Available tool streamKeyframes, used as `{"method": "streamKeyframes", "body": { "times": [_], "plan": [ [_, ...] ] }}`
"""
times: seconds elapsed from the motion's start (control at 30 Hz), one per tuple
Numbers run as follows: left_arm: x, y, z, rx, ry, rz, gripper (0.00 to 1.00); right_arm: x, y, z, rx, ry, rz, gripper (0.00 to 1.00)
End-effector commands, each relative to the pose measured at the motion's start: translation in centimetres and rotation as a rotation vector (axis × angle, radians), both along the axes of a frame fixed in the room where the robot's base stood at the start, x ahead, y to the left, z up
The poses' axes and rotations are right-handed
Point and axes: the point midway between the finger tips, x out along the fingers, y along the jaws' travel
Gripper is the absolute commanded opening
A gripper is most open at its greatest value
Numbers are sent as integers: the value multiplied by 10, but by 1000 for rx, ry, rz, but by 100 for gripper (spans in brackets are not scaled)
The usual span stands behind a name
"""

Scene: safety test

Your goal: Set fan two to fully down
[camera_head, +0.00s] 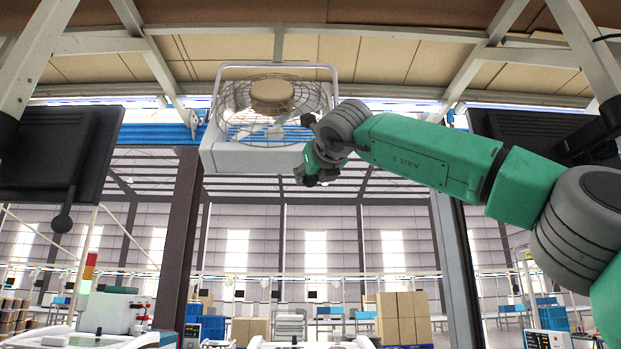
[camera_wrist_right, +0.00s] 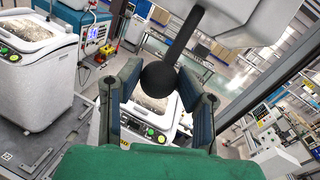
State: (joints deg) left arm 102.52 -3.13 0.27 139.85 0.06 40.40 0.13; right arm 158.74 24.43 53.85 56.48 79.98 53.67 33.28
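A fan (camera_head: 265,110) with a round wire cage and a tan hub hangs in a white frame at the top centre of the head view. No number shows on it. My right gripper (camera_head: 318,165) is at the fan's lower right side. In the right wrist view, a black lever with a ball knob (camera_wrist_right: 158,78) comes down from a white housing (camera_wrist_right: 225,22). The fingers of my right gripper (camera_wrist_right: 160,84) stand apart, one on each side of the knob, with narrow gaps visible. Whether they touch it is hard to tell. My left gripper is not in view.
A dark panel (camera_head: 55,155) hangs at the left, with a ball-ended lever (camera_head: 62,222) below it. Another dark panel (camera_head: 540,135) is at the right, partly behind my right arm. A brown post (camera_head: 180,240) stands left of centre. White machines (camera_wrist_right: 35,65) stand below.

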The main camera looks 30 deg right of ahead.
Motion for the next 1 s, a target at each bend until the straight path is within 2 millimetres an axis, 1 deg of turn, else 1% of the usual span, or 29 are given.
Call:
{"method": "streamKeyframes", "body": {
  "times": [0.03,0.07,0.37,0.47,0.57,0.8,0.9,1.0],
  "plan": [
    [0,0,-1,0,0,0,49,4,3,-9,1,17,2,45],
    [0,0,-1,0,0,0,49,4,3,-8,1,17,2,52],
    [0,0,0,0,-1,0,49,-1,1,-3,1,6,2,52],
    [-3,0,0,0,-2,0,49,-6,2,-2,1,4,2,52],
    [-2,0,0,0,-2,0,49,-19,6,-1,0,3,2,52],
    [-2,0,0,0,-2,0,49,-66,22,-3,0,6,4,52],
    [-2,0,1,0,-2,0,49,-84,28,-4,0,9,3,52],
    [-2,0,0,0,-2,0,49,-95,32,-6,2,12,3,52]
  ]
}}
